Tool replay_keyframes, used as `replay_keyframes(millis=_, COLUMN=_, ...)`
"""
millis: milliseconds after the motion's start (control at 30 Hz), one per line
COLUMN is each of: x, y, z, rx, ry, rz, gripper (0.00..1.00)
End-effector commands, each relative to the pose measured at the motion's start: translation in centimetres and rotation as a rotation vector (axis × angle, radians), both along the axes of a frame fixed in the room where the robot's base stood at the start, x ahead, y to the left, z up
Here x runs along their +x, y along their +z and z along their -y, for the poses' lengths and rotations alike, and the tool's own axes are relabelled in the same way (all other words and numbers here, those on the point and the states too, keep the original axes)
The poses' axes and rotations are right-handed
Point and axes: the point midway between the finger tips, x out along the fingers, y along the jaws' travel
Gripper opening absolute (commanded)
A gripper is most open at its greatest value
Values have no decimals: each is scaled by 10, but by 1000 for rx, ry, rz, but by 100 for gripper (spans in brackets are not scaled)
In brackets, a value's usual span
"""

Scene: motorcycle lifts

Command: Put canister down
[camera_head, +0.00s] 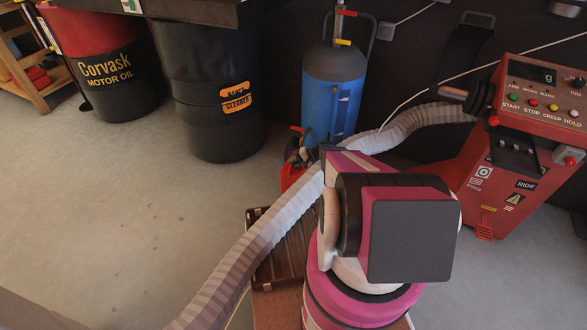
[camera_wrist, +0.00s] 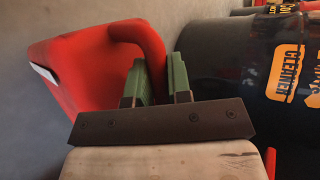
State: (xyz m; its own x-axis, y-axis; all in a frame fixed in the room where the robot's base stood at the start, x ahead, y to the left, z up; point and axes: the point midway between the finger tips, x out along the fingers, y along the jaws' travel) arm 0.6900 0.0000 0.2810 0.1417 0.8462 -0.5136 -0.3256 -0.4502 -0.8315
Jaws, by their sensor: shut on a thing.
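The canister is red, with a loop handle and a white label at its edge. It fills the left and middle of the wrist view (camera_wrist: 85,85). In the head view only a small red part (camera_head: 291,174) shows behind my arm. My gripper (camera_wrist: 158,75) has two green fingers and is shut on the canister's handle. The canister appears tilted in the wrist view. My arm hides most of it in the head view, and I cannot tell whether its bottom touches anything.
A blue cylinder (camera_head: 334,95) stands just behind the canister. A black cleaner drum (camera_head: 215,120) and a Corvask motor oil drum (camera_head: 115,75) stand left. A red control console (camera_head: 490,170) stands right. A brown ribbed case (camera_head: 285,262) lies below my arm. Grey floor (camera_head: 130,210) is open at left.

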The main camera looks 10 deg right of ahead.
Motion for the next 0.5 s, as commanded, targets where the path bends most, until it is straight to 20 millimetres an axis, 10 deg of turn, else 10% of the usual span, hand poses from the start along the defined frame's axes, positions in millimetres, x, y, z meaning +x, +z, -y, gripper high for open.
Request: replay_keyframes(millis=500, x=0, y=-35, z=-1, rx=1, ry=-1, rz=1, gripper=0)
